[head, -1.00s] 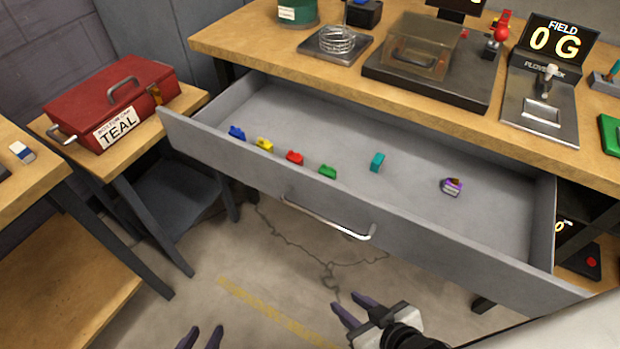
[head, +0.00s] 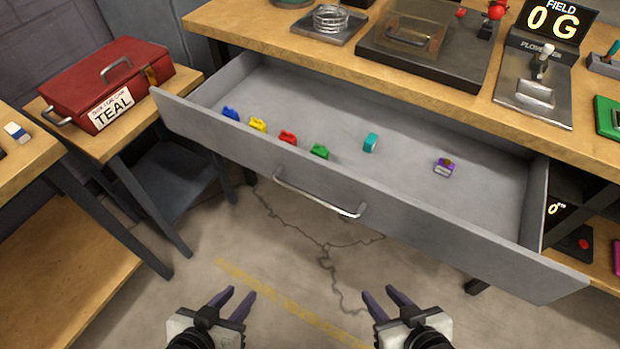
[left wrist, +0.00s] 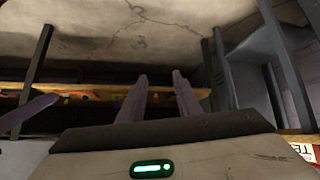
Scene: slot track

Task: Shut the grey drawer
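The grey drawer (head: 400,205) is pulled far out from under the wooden bench. Its silver bar handle (head: 318,195) is on the front panel, facing me. Inside, toward the front left, lie small blue (head: 231,113), yellow (head: 258,125), red (head: 288,138) and green (head: 320,151) pieces. A teal piece (head: 371,142) and a purple piece (head: 444,167) lie further right. My left gripper (head: 238,297) is open and empty, below and in front of the drawer. My right gripper (head: 382,298) is open and empty, to its right. Neither touches the drawer. The left wrist view shows the left fingers (left wrist: 160,90) apart.
A red toolbox (head: 105,85) labelled TEAL stands on a small side table at the left. The bench top (head: 400,85) carries a scale-like FIELD device (head: 540,80) and other gear. Open concrete floor (head: 300,250) lies between my grippers and the drawer.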

